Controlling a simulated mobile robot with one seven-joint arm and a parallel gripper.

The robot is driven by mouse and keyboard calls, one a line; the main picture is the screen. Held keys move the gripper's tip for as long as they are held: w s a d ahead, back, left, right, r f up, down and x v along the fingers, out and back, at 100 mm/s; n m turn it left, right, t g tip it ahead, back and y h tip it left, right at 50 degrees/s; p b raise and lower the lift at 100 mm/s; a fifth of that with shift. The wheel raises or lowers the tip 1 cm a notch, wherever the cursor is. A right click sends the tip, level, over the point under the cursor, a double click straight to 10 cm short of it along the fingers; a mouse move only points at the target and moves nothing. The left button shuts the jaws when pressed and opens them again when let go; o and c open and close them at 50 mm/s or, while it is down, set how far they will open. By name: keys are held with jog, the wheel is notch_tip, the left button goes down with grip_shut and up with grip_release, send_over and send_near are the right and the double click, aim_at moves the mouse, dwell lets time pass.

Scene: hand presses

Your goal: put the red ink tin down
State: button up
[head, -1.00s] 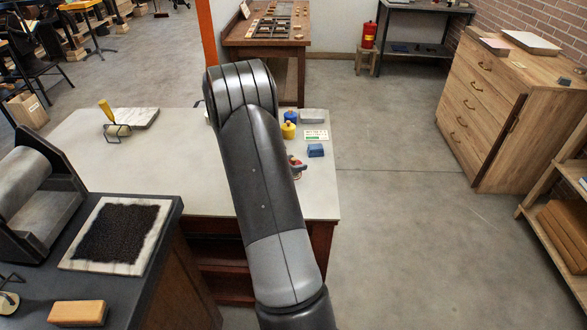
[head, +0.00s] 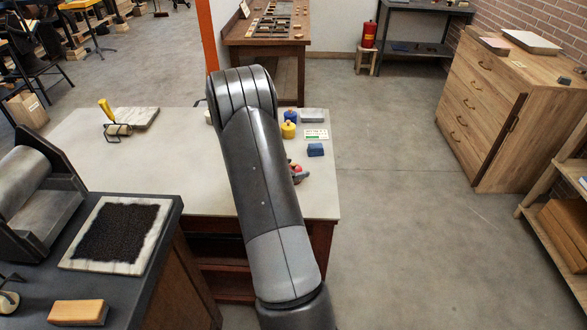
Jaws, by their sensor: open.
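The red ink tin (head: 297,168) shows as a small red patch just right of my arm, at the right part of the pale table. My gripper (head: 299,175) is mostly hidden behind my arm; a dark finger shows right beside the tin. The gripper is open. The tin looks to be at or close to the table top (head: 190,178), but its base is hidden, and I cannot tell whether a finger touches it.
A blue tin (head: 290,116), a yellow tin (head: 288,130), a green-and-white card (head: 316,134) and a blue block (head: 315,150) stand behind the gripper. The table's middle left is clear.

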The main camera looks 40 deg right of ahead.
jog(key=shift+r, duration=0.1)
jog(key=shift+a+r, duration=0.15)
jog(key=shift+a, duration=0.15)
jog(key=v, duration=1.1)
jog(key=s+a+r+m+y, duration=0.5)
jog(key=s+a+r+m, duration=0.55)
jog(key=r, duration=0.25)
jog(key=s+a+r+m+t+y, duration=0.2)
jog(key=s+a, duration=0.4)
jog(key=a, duration=0.3)
jog(key=s+a+r+m+t+y, duration=0.3)
jog(key=s+a+r+m+y, duration=0.2)
jog(key=a, duration=0.4)
jog(key=shift+s+a+r+t+y, duration=0.3)
jog(key=shift+s+a+r+y, duration=0.1)
jog(key=shift+r+y, duration=0.4)
jog(key=shift+o, duration=0.3)
jog(key=shift+w+r, duration=0.1)
